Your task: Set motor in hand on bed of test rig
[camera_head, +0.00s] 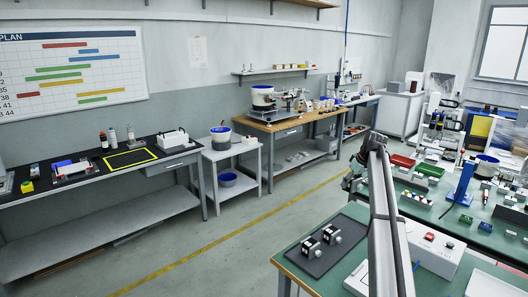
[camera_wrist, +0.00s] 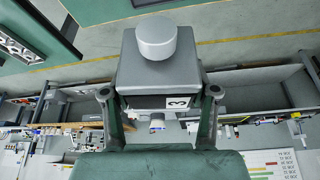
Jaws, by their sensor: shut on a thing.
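My gripper (camera_wrist: 160,96) is shut on a grey, block-shaped motor (camera_wrist: 158,66) with a round grey boss and a white label marked 3. The motor is held between the two fingers, clear of any surface. In the head view my arm rises at the front right; the gripper and held motor cannot be made out there. I cannot tell for sure which device is the test rig. A low device with blue and red parts (camera_head: 72,170) stands on the dark left bench, and a white boxy device (camera_head: 172,140) stands farther right on it.
Two similar motors (camera_head: 331,235) (camera_head: 309,248) stand on a dark mat (camera_head: 318,263) on the green table (camera_head: 293,258). A yellow-outlined area (camera_head: 130,159) on the left bench is empty. Bottles (camera_head: 112,136) stand behind it. The floor between benches is clear.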

